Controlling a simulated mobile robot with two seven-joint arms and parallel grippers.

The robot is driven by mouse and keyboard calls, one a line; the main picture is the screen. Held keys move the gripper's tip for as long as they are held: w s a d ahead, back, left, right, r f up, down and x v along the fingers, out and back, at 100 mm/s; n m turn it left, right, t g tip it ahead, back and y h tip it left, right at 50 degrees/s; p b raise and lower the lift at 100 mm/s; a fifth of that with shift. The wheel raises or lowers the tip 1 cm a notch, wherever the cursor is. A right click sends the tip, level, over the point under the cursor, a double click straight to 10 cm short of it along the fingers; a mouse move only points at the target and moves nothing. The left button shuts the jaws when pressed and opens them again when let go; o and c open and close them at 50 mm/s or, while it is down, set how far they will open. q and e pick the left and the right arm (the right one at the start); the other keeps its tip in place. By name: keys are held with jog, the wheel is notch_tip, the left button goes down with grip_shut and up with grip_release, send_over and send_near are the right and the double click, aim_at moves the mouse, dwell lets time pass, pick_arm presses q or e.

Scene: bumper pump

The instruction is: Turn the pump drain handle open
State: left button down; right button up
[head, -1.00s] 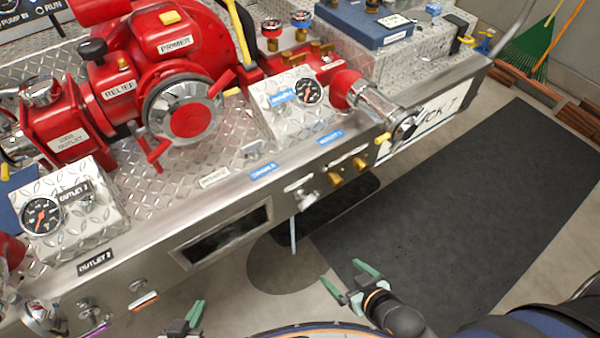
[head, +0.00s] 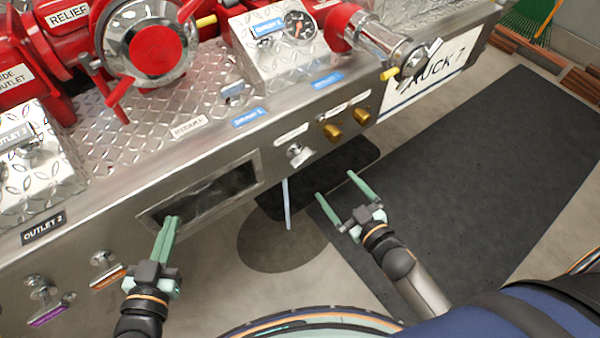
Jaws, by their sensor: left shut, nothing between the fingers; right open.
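A small silver handle (head: 299,155) sits on the bumper's front face under a white label too small to read; I cannot tell for sure that it is the pump drain handle. My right gripper (head: 336,184) is open and empty, its green fingers spread, to the lower right of that handle and apart from it in the picture. My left gripper (head: 170,220) is shut and empty, its fingers overlapping the lower edge of the dark window in the bumper; I cannot tell whether they touch it.
Two brass knobs (head: 345,124) sit right of the silver handle. A thin pale tube (head: 287,205) hangs below it. Tagged pull handles (head: 104,262) are at lower left. A dark mat (head: 470,190) covers open floor.

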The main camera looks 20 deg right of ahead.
notch_tip(320, 180, down, 3)
jog(key=w+n+y+b, duration=0.2)
jog(key=b, duration=0.1)
jog(key=n+t+b, duration=0.1)
jog(key=b, duration=0.2)
send_near(300, 155)
jog(key=shift+y, duration=0.4)
jog(key=x, duration=0.2)
jog(key=f+x, duration=0.1)
jog(key=x, duration=0.1)
jog(key=shift+w+d, duration=0.15)
jog(key=shift+w, duration=0.1)
jog(key=x, duration=0.5)
jog(key=shift+w+b, duration=0.15)
jog(key=shift+b, duration=0.25)
jog(key=shift+w+r, duration=0.1)
jog(key=shift+w, duration=0.1)
pick_arm(q)
notch_tip(300, 155, up, 15)
jog(key=s+d+m+t+h, duration=0.2)
jog(key=s+m+t+h, duration=0.1)
jog(key=m+t+h, duration=0.2)
jog(key=shift+f+t+h, duration=0.2)
jog(key=shift+t+h, duration=0.7)
jog(key=shift+t, duration=0.1)
pick_arm(e)
jog(key=shift+c, duration=0.2)
jog(key=c, duration=1.2)
